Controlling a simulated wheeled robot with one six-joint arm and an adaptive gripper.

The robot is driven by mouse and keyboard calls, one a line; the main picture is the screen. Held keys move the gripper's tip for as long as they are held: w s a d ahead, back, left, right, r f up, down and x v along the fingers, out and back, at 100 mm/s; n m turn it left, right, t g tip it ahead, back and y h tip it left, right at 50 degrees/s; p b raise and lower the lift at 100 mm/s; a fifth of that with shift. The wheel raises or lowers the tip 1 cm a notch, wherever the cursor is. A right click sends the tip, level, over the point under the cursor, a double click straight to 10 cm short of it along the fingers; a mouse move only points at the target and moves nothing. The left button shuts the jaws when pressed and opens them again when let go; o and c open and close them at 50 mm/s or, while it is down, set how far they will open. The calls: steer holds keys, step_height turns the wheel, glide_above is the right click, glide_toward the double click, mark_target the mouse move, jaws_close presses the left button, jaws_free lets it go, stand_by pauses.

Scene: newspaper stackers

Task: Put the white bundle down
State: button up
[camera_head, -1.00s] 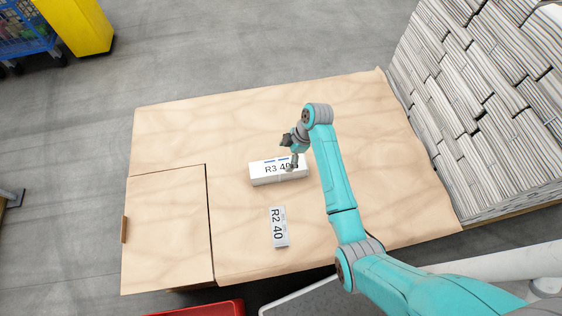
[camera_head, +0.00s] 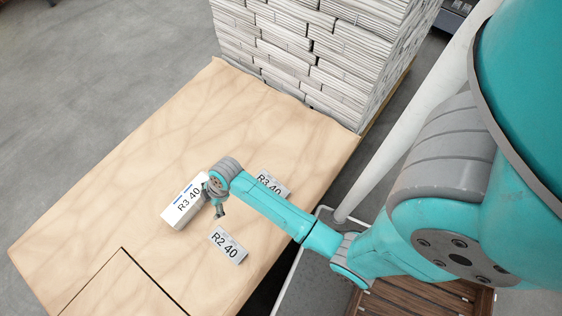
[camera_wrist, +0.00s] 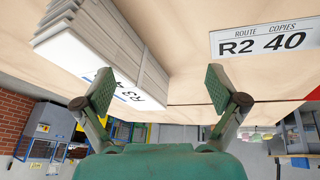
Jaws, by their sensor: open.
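The white bundle (camera_head: 179,210), marked R3 40 on its top sheet, lies flat on the wooden tabletop (camera_head: 120,200), left of my gripper in the head view. In the head view the fingertips are small, so I cannot tell whether one touches the bundle.
An R2 40 label (camera_head: 228,245) lies on the table near the gripper. An R3 40 label (camera_head: 271,183) lies partly behind my arm. A tall newspaper stack (camera_head: 320,50) stands at the table's far edge. The tabletop left of the bundle is clear.

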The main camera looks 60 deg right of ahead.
steer(key=s+m+t, duration=0.1)
steer(key=s, duration=0.2)
steer(key=s+m+t+h, duration=0.1)
steer(key=s, duration=0.3)
steer(key=s+m+t, duration=0.1)
steer(key=s+m, duration=0.1)
steer(key=s, duration=0.2)
steer(key=shift+a+h, duration=0.3)
steer(key=s+r+m+t+h, duration=0.1)
steer(key=s+r+m+t, duration=0.4)
steer(key=s+r, duration=1.1)
steer(key=shift+s+d+r+m+t+h, duration=0.3)
steer(key=shift+s+d+r+m+t, duration=0.15)
steer(key=shift+r, duration=0.35)
steer(key=shift+o, duration=0.5)
steer(key=s+r+m+t, duration=0.1)
steer(key=s+r+t, duration=0.1)
steer(key=r, duration=0.9)
steer(key=shift+s+a+m, duration=0.25)
steer(key=shift+s+m, duration=0.1)
steer(key=shift+s, duration=0.55)
steer(key=shift+f, duration=0.1)
